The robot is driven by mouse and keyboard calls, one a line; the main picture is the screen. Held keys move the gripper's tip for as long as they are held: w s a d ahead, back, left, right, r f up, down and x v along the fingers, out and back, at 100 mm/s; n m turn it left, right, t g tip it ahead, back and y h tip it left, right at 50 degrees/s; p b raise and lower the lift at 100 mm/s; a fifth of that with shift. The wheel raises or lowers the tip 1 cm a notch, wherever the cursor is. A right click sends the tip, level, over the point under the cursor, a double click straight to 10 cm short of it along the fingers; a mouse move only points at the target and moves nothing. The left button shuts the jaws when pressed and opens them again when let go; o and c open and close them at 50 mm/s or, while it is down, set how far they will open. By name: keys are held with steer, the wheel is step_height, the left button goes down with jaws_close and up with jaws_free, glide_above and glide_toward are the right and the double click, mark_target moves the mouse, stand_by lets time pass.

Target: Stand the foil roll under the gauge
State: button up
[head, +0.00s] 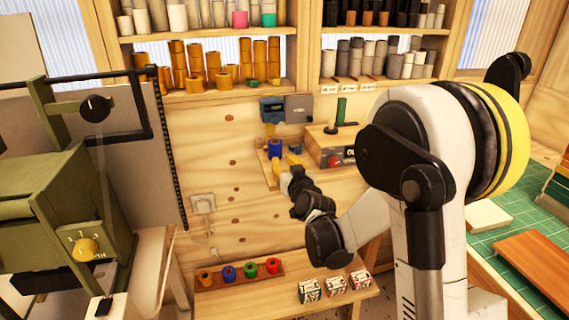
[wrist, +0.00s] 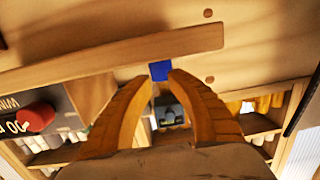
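The gauge (head: 286,108) is a blue-grey box fixed to the plywood wall; it also shows beyond the fingers in the wrist view (wrist: 170,114). A small blue foil roll (head: 275,148) is just below the gauge, over a small wooden ledge (head: 264,167), and looks upright. My gripper (head: 285,163) has its yellow fingers right at the roll, on the near side. In the wrist view the blue roll (wrist: 160,71) shows at the fingertips, which are a little apart. I cannot tell whether they press on it. The roll's base is not clearly visible.
A wooden box (head: 330,147) with a red knob is close to the right of my gripper. A rack with orange, blue, green and red rolls (head: 240,274) stands on the lower bench, beside several small boxes (head: 335,286). Shelves of rolls are above. A green machine (head: 65,215) stands left.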

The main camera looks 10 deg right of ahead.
mark_target(277, 154)
steer(key=shift+w+a+f, duration=0.1)
steer(key=shift+w+f, duration=0.25)
steer(key=shift+w, duration=0.55)
steer(key=shift+w+f, duration=0.35)
steer(key=shift+w, duration=0.5)
steer(key=shift+w+b, duration=0.35)
steer(key=shift+w, duration=1.1)
steer(key=shift+w, duration=0.1)
steer(key=shift+s+b, duration=0.5)
steer(key=shift+s, duration=3.05)
